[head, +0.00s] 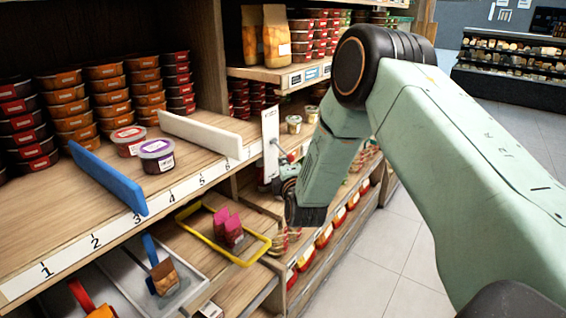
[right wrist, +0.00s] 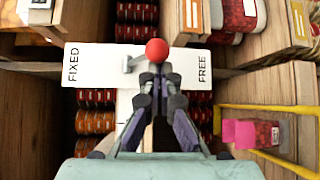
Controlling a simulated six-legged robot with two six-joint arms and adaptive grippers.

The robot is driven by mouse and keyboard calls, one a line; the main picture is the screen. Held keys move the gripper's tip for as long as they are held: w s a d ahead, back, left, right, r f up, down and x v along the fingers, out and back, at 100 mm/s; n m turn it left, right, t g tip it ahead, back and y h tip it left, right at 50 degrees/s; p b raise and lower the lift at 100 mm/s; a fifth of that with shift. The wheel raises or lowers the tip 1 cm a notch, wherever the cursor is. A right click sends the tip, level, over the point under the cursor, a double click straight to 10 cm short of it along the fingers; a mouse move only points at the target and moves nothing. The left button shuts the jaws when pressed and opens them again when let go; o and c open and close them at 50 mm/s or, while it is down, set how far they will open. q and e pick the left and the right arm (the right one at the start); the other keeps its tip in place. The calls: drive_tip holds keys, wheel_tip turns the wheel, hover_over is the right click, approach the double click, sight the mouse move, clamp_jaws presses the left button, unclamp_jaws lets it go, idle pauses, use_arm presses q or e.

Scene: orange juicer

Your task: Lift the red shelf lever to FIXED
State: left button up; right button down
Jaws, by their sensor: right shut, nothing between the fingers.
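The red ball knob of the shelf lever (right wrist: 157,50) stands out from a white plate (right wrist: 95,66) in the right wrist view. The plate reads FIXED at its left end and FREE at its right end. The knob appears between the words, with its grey stem to its left. In the head view the knob (head: 291,157) shows beside the upright white plate (head: 269,135) on the shelf end. My right gripper (right wrist: 158,80) is shut and empty, its tips just below the knob in the wrist view. I cannot tell whether they touch it. My left gripper is out of view.
A numbered wooden shelf (head: 75,250) holds stacked tubs, a blue divider (head: 107,178) and a white divider (head: 200,134). The tiled aisle (head: 385,240) on the right has open floor.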

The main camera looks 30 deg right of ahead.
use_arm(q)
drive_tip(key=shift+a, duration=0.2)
use_arm(e)
drive_tip(key=shift+w+a+r, duration=0.1)
drive_tip(key=shift+w+r, duration=0.05)
drive_tip(key=shift+w, duration=0.2)
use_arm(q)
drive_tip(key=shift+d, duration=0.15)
use_arm(e)
drive_tip(key=shift+w+d, duration=0.15)
drive_tip(key=shift+d, duration=0.1)
drive_tip(key=shift+a, duration=0.1)
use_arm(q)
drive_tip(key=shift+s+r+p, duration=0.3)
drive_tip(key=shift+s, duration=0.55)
use_arm(e)
drive_tip(key=shift+s+r, duration=0.2)
drive_tip(key=shift+s, duration=0.05)
